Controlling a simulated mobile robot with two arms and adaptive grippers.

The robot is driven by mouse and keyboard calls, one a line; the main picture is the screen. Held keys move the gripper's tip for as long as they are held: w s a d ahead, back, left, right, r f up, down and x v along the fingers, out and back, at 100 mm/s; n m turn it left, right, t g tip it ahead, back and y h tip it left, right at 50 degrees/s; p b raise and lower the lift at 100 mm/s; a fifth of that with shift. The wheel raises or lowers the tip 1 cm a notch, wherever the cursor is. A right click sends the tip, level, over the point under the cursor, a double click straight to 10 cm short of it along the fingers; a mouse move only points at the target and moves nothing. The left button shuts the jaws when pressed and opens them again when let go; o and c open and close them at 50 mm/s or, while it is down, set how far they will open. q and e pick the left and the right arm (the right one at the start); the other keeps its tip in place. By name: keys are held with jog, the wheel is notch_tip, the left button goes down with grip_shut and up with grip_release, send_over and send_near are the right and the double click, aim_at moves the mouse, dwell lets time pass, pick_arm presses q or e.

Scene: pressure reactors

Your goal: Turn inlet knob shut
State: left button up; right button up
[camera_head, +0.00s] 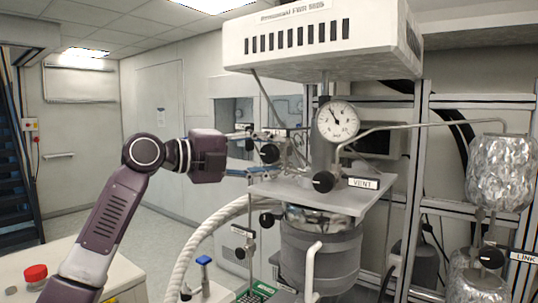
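My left gripper (256,153) comes in from the left beside the reactor. One finger is above and one below, with a wide gap between them. A round black knob (269,153) is at the fingertips, roughly between them in the picture; I cannot tell whether they touch it. No inlet label is readable there. Another black knob (323,181) is on the reactor plate (310,196), beside a VENT label (363,183). A lower black knob (266,219) is at the plate's left underside. My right gripper is not in view.
A pressure gauge (338,121) and thin tubing stand behind and right of the knobs. A white box (320,40) hangs above. The grey vessel (320,255) is below the plate. Foil-wrapped vessels (500,172) are at right. A red-capped item (36,274) sits on the bench at lower left.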

pick_arm(q)
jog(key=shift+o, duration=0.3)
jog(key=shift+a+r, duration=0.1)
jog(key=shift+s+a, duration=0.15)
jog(key=shift+a, duration=0.1)
jog(key=v, duration=1.1)
jog(key=shift+a, duration=0.1)
